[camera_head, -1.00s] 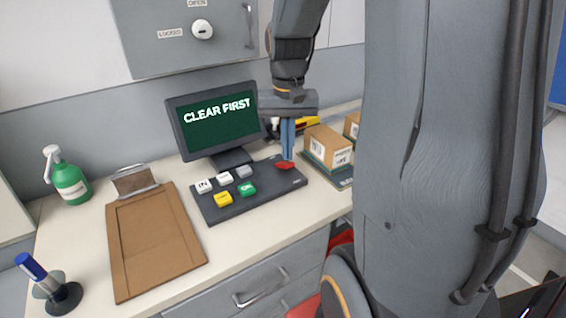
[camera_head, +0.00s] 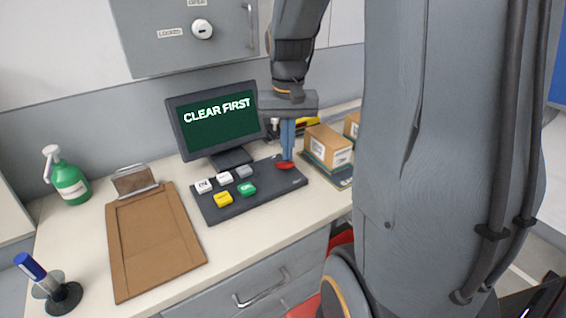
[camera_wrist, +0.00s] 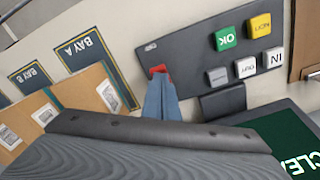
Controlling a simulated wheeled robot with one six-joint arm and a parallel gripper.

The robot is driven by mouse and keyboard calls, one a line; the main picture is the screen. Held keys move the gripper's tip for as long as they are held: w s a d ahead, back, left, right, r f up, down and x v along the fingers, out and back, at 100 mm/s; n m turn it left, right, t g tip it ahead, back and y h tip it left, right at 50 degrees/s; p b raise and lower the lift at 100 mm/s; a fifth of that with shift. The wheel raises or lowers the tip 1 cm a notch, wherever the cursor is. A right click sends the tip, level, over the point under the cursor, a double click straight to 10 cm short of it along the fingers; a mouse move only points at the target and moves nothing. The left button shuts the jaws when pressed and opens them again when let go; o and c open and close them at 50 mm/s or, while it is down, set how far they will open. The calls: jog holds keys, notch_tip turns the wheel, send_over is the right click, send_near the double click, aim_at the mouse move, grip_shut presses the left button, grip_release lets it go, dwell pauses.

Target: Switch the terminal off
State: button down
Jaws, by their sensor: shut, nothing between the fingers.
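The terminal's screen (camera_head: 216,118) stands on the counter and reads "CLEAR FIRST" in white on green. Its dark keypad (camera_head: 232,203) lies in front, with a red rocker or button (camera_head: 285,165) at the right end. The keypad also has a green OK key (camera_head: 246,188), a yellow key (camera_head: 222,199), and white and grey keys. My gripper (camera_head: 288,158) is shut, pointing down, with its tips at the red button. In the wrist view the fingertips (camera_wrist: 159,78) cover part of the red button (camera_wrist: 158,69); whether they touch it I cannot tell.
Cardboard boxes (camera_head: 328,147) sit on bay-marked mats right of the keypad. A clipboard (camera_head: 155,240), a green bottle (camera_head: 70,182) and a pen holder (camera_head: 62,297) are to the left. A grey cabinet (camera_head: 185,35) hangs above. Bare counter lies in front of the keypad.

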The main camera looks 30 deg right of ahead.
jog(key=shift+f, duration=0.6)
dwell(0.3)
notch_tip(320, 180, up, 7)
jog(key=p, duration=0.6)
dwell(0.3)
jog(key=shift+s, duration=0.1)
dwell(0.4)
